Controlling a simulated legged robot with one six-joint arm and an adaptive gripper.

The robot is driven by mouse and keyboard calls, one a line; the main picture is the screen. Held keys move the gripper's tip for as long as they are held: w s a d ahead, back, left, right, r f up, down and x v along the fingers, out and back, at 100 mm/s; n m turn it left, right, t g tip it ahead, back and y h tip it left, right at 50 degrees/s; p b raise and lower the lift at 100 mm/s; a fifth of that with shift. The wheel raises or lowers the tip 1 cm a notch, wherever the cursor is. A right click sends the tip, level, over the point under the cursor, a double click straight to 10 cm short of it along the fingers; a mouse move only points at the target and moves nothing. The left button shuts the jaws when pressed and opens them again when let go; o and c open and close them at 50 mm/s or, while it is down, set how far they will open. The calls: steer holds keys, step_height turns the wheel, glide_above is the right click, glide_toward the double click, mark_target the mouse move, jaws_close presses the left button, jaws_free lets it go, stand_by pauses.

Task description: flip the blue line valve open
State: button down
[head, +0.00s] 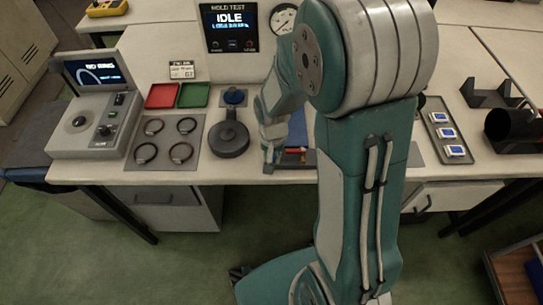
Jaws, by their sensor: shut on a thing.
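My gripper (269,158) points down at the front part of the bench, left of my large teal and white arm. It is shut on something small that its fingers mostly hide. A blue part (298,130) shows just right of the gripper, partly covered by my arm. A small red piece (296,151) lies at its front, close to the fingertips. I cannot tell for sure which of these parts belongs to the blue line valve, or how its handle is turned.
Several rings lie on a grey mat (166,144). Red (161,96) and green (194,95) trays, an idle test screen (230,27) and a gauge (284,19) are behind.

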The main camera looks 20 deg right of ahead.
mark_target(273, 160)
steer(key=shift+d+n, duration=0.1)
steer(key=shift+n, duration=0.4)
steer(key=c, duration=0.6)
jaws_free()
step_height(273, 160, up, 12)
steer(key=shift+f, duration=0.1)
